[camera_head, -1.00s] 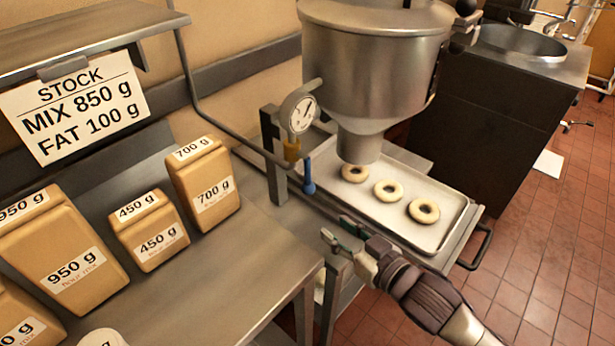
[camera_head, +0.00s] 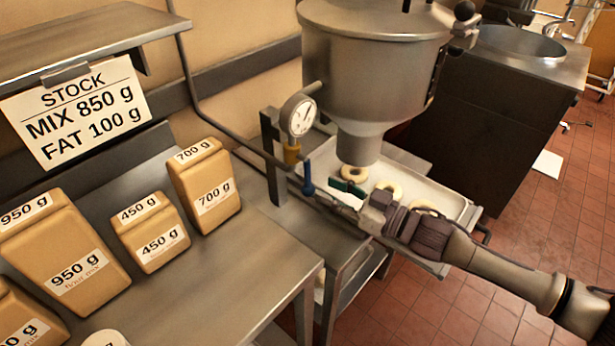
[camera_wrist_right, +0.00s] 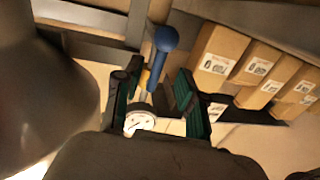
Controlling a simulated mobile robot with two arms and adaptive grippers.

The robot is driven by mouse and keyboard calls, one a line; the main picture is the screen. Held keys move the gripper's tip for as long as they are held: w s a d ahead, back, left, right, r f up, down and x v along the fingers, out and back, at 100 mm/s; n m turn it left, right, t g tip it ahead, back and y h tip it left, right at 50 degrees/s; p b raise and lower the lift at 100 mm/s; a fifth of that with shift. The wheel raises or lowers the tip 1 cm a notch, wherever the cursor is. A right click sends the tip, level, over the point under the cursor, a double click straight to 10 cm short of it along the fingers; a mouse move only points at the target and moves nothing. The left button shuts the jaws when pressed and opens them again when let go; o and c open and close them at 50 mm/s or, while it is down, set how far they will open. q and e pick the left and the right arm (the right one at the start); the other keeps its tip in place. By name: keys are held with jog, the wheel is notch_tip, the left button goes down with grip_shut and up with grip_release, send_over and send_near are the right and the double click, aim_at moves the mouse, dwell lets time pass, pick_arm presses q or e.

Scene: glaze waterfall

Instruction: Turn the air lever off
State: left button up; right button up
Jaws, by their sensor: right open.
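The air lever is a blue handle (camera_head: 308,178) hanging down below a brass-coloured valve (camera_head: 292,154) and a round gauge (camera_head: 299,116) in the head view. In the right wrist view the blue lever (camera_wrist_right: 163,42) lies between the two finger pads, its round end beyond the fingertips, with the gauge (camera_wrist_right: 140,121) behind it. My right gripper (camera_head: 338,194) is open, its fingers on either side of the lever in the wrist picture; whether they touch it I cannot tell. My left gripper is not in view.
The steel hopper (camera_head: 372,65) stands just above and behind my right gripper. Below it a tray (camera_head: 455,203) holds pale dough rings, partly hidden by my arm. Labelled bags (camera_head: 75,255) stand on the steel table (camera_head: 235,275) to the left.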

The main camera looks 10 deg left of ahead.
aim_at(308, 184)
jog(key=x, duration=0.6)
jog(key=shift+w+a, duration=0.1)
jog(key=shift+a, duration=0.05)
grip_shut()
